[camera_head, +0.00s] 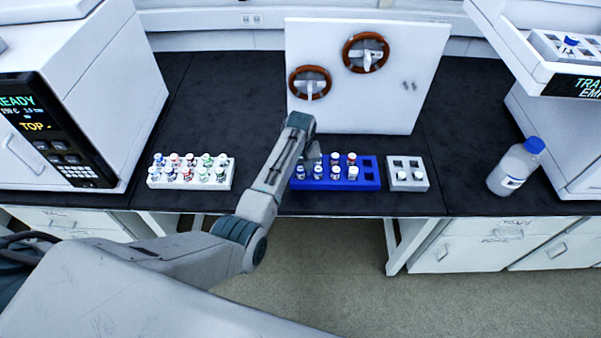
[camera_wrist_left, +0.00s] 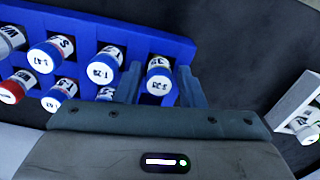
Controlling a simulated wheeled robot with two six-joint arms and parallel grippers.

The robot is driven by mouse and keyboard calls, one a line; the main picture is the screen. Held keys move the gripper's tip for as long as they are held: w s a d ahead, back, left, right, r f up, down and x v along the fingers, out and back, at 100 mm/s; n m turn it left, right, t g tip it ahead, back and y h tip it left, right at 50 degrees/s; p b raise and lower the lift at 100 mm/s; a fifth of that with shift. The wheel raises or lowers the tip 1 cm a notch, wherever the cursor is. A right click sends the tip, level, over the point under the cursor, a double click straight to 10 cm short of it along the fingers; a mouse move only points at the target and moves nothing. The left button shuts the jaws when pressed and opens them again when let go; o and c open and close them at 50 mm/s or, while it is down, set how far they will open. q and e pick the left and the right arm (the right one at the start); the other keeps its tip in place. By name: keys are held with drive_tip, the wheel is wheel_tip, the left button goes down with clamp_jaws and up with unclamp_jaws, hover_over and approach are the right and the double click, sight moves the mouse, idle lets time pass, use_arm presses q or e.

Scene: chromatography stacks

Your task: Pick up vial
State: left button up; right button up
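The blue rack (camera_head: 370,184) stands on the black bench and holds several vials with mostly blue-ringed caps; a few rings are red. My left gripper (camera_head: 313,156) is low over the rack's left end, pointing down. In the left wrist view, one white-capped, blue-ringed vial (camera_wrist_left: 159,83) appears between the two fingers (camera_wrist_left: 161,90) of that gripper. The fingers look spread with a narrow gap on each side; contact is not visible. The vial still sits in the rack (camera_wrist_left: 150,40). The housing hides the lower part of the wrist view. My right gripper is out of view.
A white rack (camera_head: 190,185) with several vials stands left, and a small grey rack (camera_head: 408,187) with two vials stands right. A blue-capped bottle (camera_head: 514,168) is farther right. A white panel with two brown rings (camera_head: 395,105) rises behind the blue rack.

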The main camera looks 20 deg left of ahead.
use_arm(q)
drive_tip(key=c, duration=0.7)
drive_tip(key=shift+c, duration=0.3)
